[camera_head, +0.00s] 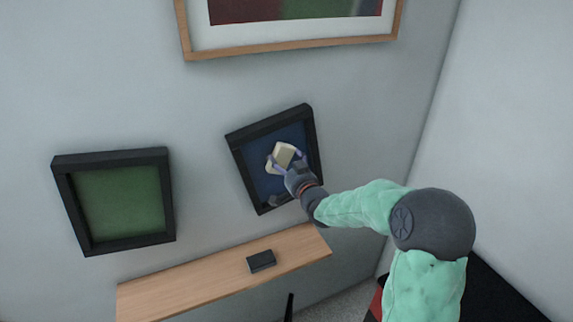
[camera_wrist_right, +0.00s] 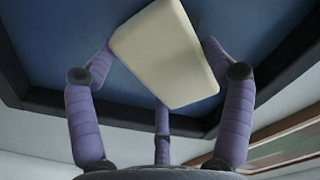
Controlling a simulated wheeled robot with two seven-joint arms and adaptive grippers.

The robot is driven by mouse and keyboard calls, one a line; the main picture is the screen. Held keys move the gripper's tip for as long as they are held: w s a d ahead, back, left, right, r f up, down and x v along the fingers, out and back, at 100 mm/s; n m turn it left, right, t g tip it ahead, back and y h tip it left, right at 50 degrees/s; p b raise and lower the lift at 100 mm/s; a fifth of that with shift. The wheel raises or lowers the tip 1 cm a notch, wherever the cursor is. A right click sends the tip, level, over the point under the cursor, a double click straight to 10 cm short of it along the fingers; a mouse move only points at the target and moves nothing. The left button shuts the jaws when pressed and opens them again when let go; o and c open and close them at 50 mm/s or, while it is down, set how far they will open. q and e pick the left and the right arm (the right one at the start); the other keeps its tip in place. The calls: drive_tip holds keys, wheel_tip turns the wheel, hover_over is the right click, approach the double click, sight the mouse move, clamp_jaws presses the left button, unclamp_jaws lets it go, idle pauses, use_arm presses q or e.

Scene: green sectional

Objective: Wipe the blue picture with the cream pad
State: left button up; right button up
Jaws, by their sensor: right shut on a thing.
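The blue picture (camera_head: 292,136) hangs tilted on the wall in a black frame, right of centre in the head view. Its blue face (camera_wrist_right: 60,50) fills the upper part of the right wrist view. My right gripper (camera_head: 283,163) is in front of the picture, shut on the cream pad (camera_head: 283,153). In the right wrist view the cream pad (camera_wrist_right: 165,52) sits between the purple fingers, in front of the blue face. I cannot tell whether the pad touches the face. My arm covers the picture's lower right part. My left gripper is not in view.
A green picture (camera_head: 122,203) in a black frame hangs to the left. A large wood-framed picture (camera_head: 290,45) hangs above. Below, a wooden shelf (camera_head: 190,288) holds a small dark box (camera_head: 261,261). A side wall (camera_head: 510,150) stands at the right.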

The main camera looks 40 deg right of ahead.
drive_tip(key=shift+w+d, duration=0.1)
drive_tip(key=shift+w, duration=0.15)
drive_tip(key=shift+w+a+f+b, duration=0.15)
drive_tip(key=shift+a+b, duration=0.25)
drive_tip(key=shift+a, duration=0.1)
drive_tip(key=shift+w+a+f+b, duration=0.1)
drive_tip(key=shift+a+f+b, duration=0.05)
drive_tip(key=shift+a+b, duration=0.3)
drive_tip(key=shift+w+a+f+b, duration=0.1)
drive_tip(key=shift+a+b, duration=0.15)
drive_tip(key=shift+a, duration=0.25)
drive_tip(key=shift+w+a+f+b, duration=0.1)
drive_tip(key=shift+a+b, duration=0.1)
drive_tip(key=shift+a, duration=0.3)
drive_tip(key=shift+w+d+b, duration=0.1)
drive_tip(key=shift+b, duration=0.4)
drive_tip(key=shift+s+d+r+b, duration=0.15)
drive_tip(key=shift+d+r+b, duration=0.1)
drive_tip(key=shift+d, duration=0.3)
drive_tip(key=shift+s+d+r+b, duration=0.15)
drive_tip(key=shift+d+b, duration=0.05)
drive_tip(key=shift+d, duration=0.35)
drive_tip(key=shift+s+d+r, duration=0.1)
drive_tip(key=shift+d+r, duration=0.1)
drive_tip(key=shift+d, duration=0.2)
drive_tip(key=shift+s+d+r, duration=0.1)
drive_tip(key=shift+d+r, duration=0.05)
drive_tip(key=shift+d, duration=0.25)
drive_tip(key=shift+s, duration=0.1)
